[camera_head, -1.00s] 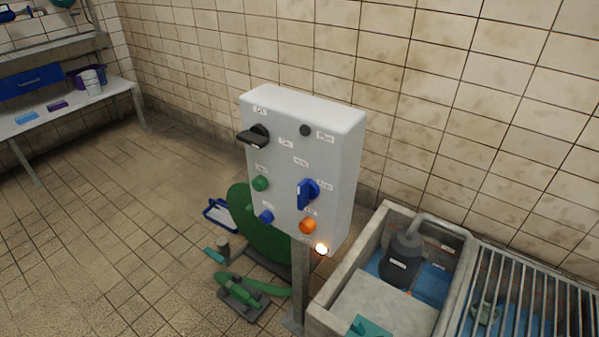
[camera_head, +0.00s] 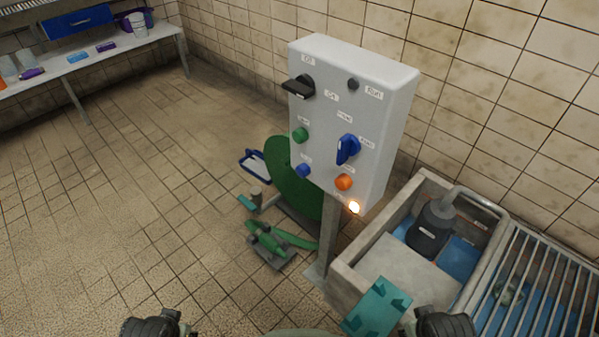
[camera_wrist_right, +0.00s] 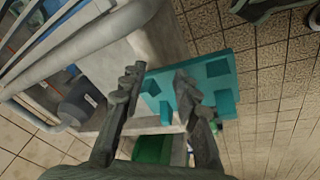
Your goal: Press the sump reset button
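A pale grey control box (camera_head: 345,110) stands on a post. Its face carries a green button (camera_head: 300,135), a blue button (camera_head: 303,170), an orange button (camera_head: 344,182), a black rotary handle (camera_head: 300,87) and a blue rotary switch (camera_head: 347,149). The small labels are too blurred for me to tell which button is the sump reset. My left gripper (camera_head: 155,326) shows only partly at the bottom edge. My right gripper (camera_head: 440,325) is at the bottom right, below and apart from the box. In the right wrist view its fingers (camera_wrist_right: 157,76) are spread and hold nothing.
A lamp (camera_head: 354,207) glows under the box. A concrete sump (camera_head: 355,262) with a dark pump (camera_head: 430,230) and a grating (camera_head: 535,285) lies right. A teal slotted piece (camera_head: 378,306) is at its near edge. A green valve piece (camera_head: 270,240) is on the floor. Left floor is open.

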